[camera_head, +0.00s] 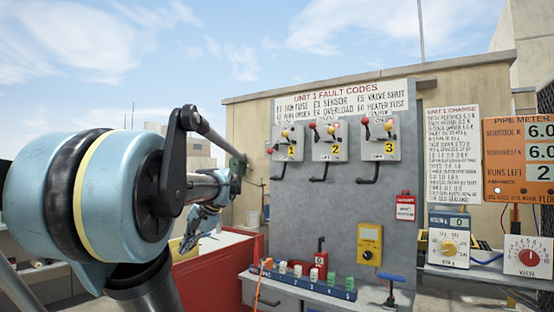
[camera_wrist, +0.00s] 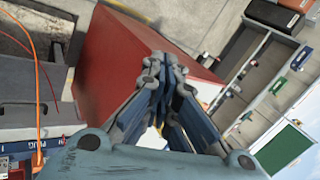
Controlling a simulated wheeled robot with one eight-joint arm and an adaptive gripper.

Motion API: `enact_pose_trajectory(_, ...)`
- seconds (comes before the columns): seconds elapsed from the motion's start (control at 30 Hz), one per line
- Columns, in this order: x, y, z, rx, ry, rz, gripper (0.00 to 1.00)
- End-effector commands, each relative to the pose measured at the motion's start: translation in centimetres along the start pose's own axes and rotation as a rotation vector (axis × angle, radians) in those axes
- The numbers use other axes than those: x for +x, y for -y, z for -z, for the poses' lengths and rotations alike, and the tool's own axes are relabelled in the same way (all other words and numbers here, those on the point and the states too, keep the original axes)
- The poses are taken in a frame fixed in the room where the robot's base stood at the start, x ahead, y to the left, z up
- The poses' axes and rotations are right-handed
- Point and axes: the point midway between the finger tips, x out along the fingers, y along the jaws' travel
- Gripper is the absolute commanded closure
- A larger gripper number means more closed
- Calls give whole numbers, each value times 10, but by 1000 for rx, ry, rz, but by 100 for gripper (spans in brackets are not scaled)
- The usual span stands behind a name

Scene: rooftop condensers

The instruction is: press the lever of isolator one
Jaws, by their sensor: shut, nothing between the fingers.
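Isolator one is a grey box with a yellow "1" label (camera_head: 291,151), the leftmost of three on the grey panel. I cannot tell which of the two is the lever meant. My gripper (camera_head: 187,243) is left of the panel, lower than isolator one and apart from it, pointing down over the red bin. In the wrist view my gripper (camera_wrist: 165,62) has its blue fingers together, empty; isolator one is not visible there.
Isolators two (camera_head: 329,142) and three (camera_head: 381,139) stand close to the right. The red bin (camera_head: 215,285) stands left of the panel. A shelf with a row of coloured plugs (camera_head: 310,284) and a blue-handled valve (camera_head: 391,283) juts out below. Open air lies before the panel's upper part.

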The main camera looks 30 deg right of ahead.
Motion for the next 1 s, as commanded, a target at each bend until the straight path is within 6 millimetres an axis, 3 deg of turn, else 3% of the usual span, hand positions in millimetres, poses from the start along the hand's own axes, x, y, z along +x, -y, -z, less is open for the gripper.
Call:
enact_pose_trajectory(0.2,-48,23,63,182,-52,107,100)
enact_pose_trajectory(0.5,-122,37,150,415,-126,265,100)
enact_pose_trajectory(0.77,-196,31,223,602,-197,412,100)
enact_pose_trajectory(1.0,-274,12,284,761,-267,558,100)
